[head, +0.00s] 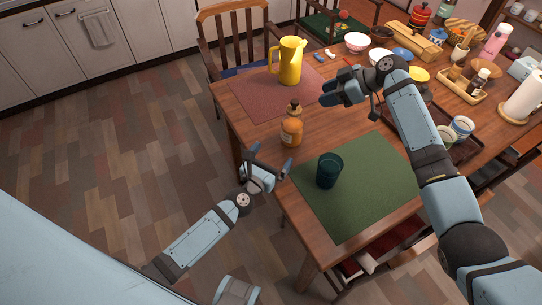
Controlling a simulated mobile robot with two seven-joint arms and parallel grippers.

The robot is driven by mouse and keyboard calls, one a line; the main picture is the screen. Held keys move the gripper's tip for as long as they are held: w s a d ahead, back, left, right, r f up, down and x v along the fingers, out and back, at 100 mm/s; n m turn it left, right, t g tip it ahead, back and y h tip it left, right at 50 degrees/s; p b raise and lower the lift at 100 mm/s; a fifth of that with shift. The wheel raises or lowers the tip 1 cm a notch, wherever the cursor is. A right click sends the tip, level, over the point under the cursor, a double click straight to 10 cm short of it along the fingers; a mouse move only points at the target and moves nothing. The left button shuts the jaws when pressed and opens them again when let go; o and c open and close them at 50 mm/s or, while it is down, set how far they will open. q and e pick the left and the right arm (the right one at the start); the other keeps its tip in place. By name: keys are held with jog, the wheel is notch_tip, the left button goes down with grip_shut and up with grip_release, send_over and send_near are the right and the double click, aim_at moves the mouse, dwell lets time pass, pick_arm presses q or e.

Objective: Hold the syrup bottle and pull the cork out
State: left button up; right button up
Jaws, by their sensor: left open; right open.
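The amber syrup bottle (291,132) stands upright on the wooden table near its left edge, with the cork (294,103) at its top. My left gripper (270,155) is open and empty at the table's left edge, a little below and left of the bottle, with its fingers pointing up toward it. A gap shows between the gripper and the bottle. My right gripper (326,94) is open and empty, to the right of the bottle's top, with its fingers pointing left. It looks to be above the table and apart from the cork.
A dark teal cup (329,170) stands on the green placemat (370,198) right of the bottle. A yellow pitcher (290,62) stands on the red placemat (252,101) behind it. Bowls, a condiment tray (472,88) and a paper towel roll (524,96) crowd the right side.

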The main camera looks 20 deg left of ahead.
aim_at(293, 125)
pick_arm(q)
jog(key=shift+w, duration=0.7)
jog(key=w, duration=0.4)
jog(key=w+d, duration=0.1)
jog(key=w, duration=0.7)
jog(key=shift+w+d+f, duration=0.1)
jog(key=shift+w+d, duration=0.05)
jog(key=shift+w, duration=0.05)
